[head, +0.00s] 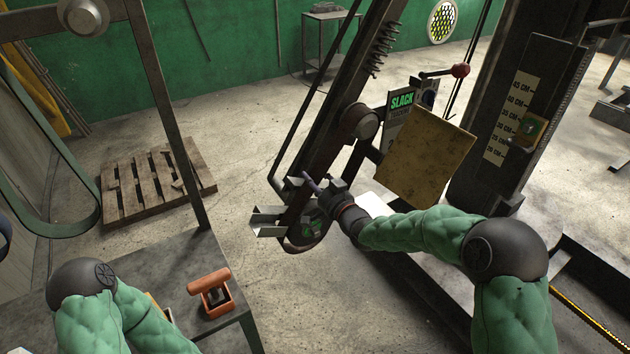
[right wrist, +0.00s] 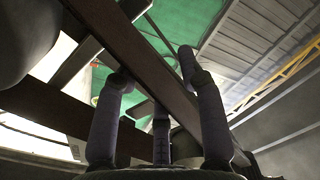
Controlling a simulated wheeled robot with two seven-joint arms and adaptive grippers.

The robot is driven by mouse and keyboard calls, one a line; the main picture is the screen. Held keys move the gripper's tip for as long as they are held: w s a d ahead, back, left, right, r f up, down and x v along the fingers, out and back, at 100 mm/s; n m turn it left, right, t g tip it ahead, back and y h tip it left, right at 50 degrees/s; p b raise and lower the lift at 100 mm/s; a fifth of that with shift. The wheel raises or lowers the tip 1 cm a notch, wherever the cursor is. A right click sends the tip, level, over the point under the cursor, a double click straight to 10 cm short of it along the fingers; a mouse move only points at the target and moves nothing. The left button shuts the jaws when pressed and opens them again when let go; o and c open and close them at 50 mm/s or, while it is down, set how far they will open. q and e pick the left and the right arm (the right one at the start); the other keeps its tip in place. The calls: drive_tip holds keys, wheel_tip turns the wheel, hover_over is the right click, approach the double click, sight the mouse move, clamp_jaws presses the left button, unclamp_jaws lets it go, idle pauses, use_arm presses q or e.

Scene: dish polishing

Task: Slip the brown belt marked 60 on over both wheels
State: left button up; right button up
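A tilted dark machine arm (head: 340,110) stands in the middle of the head view, with a round hub (head: 360,121) partway up and a lower wheel (head: 312,229) at its foot. A dark brown band curves under that wheel; I cannot read a 60 on it or tell whether it is the belt. My right gripper (head: 318,187) is beside the arm, just above the lower wheel. In the right wrist view its fingers (right wrist: 160,90) are spread, with a brown strip crossing diagonally behind or between them; contact is unclear. My left gripper is outside the view.
A green belt (head: 60,230) hangs at the left. An orange-handled tool (head: 210,293) rests on a grey bench (head: 232,318). A SLACK sign (head: 401,100), a tan plate (head: 425,158) and a red-knobbed lever (head: 460,71) are right of the arm. A pallet (head: 150,185) lies behind on open floor.

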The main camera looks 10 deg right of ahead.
drive_tip(key=shift+f, duration=0.1)
drive_tip(key=v, duration=1.2)
drive_tip(key=s+a+f+g+h, duration=0.1)
drive_tip(key=s+f+g, duration=0.15)
drive_tip(key=f, duration=0.55)
drive_tip(key=s+a+f+g, duration=0.1)
drive_tip(key=s+f+g, duration=0.15)
drive_tip(key=f, duration=0.65)
drive_tip(key=s+a+f+g+h, duration=0.1)
drive_tip(key=s+a+f+g, duration=0.15)
drive_tip(key=f, duration=0.55)
drive_tip(key=s+a+f+g, duration=0.2)
drive_tip(key=s+f+g, duration=0.2)
drive_tip(key=s+f, duration=0.3)
drive_tip(key=s+a+f+g+p, duration=0.1)
drive_tip(key=s+f+g, duration=0.4)
drive_tip(key=s, duration=0.8)
wheel_tip(320, 180, down, 3)
drive_tip(key=shift+a+r+n, duration=0.1)
drive_tip(key=shift+a+n, duration=0.2)
drive_tip(key=shift+a, duration=0.4)
drive_tip(key=shift+s, duration=0.1)
